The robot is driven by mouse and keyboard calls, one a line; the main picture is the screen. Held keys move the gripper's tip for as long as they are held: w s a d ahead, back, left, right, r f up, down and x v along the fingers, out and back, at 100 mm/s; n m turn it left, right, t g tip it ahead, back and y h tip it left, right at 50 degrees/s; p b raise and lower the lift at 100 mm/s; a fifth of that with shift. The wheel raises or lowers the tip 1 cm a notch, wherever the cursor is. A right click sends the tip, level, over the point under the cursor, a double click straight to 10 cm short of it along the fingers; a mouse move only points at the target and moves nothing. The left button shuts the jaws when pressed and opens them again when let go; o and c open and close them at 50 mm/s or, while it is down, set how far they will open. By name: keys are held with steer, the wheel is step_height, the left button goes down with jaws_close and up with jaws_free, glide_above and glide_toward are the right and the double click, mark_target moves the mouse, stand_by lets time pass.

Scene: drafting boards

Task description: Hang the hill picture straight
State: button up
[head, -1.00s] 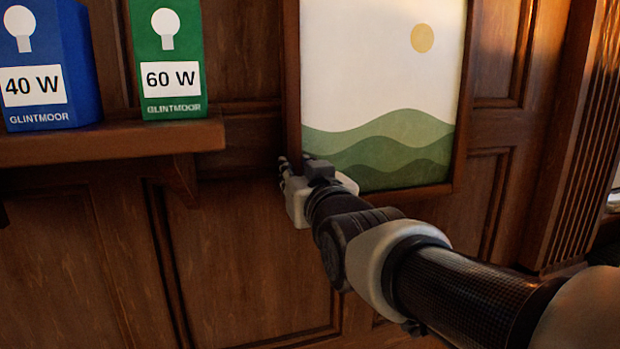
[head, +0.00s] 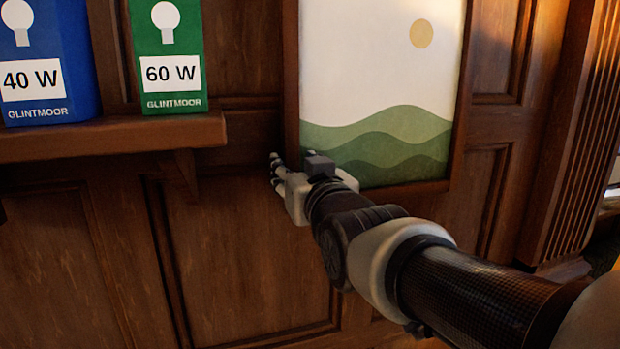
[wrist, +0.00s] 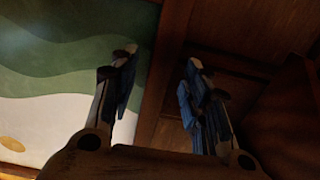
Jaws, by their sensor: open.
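The hill picture (head: 375,85) hangs on the wood-panelled wall, with green hills below and a yellow sun at upper right. Its brown frame (head: 291,70) is cut off at the top in the head view. The lower edge slopes up to the right, much as the shelf does, so I cannot tell its tilt. My gripper (head: 294,160) is open and empty at the lower left corner, which it partly hides. In the wrist view, my gripper (wrist: 158,75) has the frame's side (wrist: 166,60) showing between its fingers; contact cannot be made out.
A wooden shelf (head: 110,137) stands out from the wall at left. It bears a blue 40 W box (head: 42,40) and a green 60 W box (head: 170,40). The wall below the shelf is bare panelling. A fluted wooden post (head: 585,120) stands at right.

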steer(key=v, duration=1.1)
steer(key=shift+s, duration=0.15)
steer(key=s+d+f+m+g+h+b, duration=0.1)
steer(key=s+d+f+g+h+b, duration=0.25)
steer(key=f, duration=0.85)
steer(key=s+d+f+m+g+b, duration=0.15)
steer(key=s+d+f+b, duration=0.35)
steer(key=f, duration=0.6)
steer(key=s+d+f+g+h+b, duration=0.1)
steer(key=s+d+f+g+b, duration=0.15)
steer(key=f+b, duration=0.65)
steer(key=s+d+f+g, duration=0.1)
steer(key=s+f+g, duration=0.1)
steer(key=s+f, duration=0.2)
steer(key=s+d+f+m+g+h, duration=0.1)
steer(key=s+f+g, duration=0.2)
steer(key=f, duration=0.7)
steer(key=shift+s+b, duration=0.45)
steer(key=shift+s, duration=0.4)
